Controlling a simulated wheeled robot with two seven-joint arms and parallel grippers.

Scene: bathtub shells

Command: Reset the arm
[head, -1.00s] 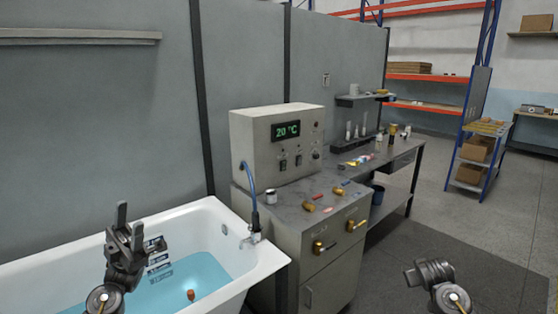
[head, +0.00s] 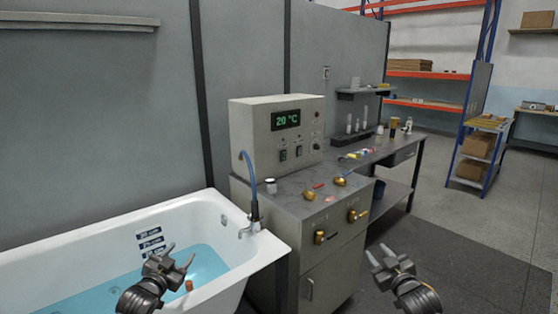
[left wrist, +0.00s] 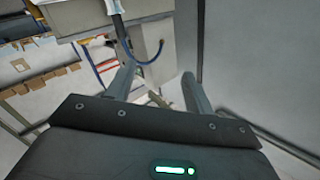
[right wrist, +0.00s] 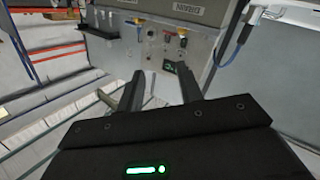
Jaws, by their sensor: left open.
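My left gripper (head: 180,257) is over the right part of the white bathtub (head: 60,262), with its two fingers spread and nothing between them. The left wrist view (left wrist: 157,75) also shows its fingers apart and empty. My right gripper (head: 381,254) is in front of the grey cabinet, to its right, above the dark floor mat. Its fingers are apart and empty in the head view and in the right wrist view (right wrist: 160,75). Both arms come in from the bottom edge of the head view.
The bathtub holds blue water (head: 95,300) and a small orange-brown object (head: 189,286). The grey cabinet (head: 330,275) carries a control box (head: 253,135) reading 20 °C, a blue hose (head: 250,175) and small brass pieces.

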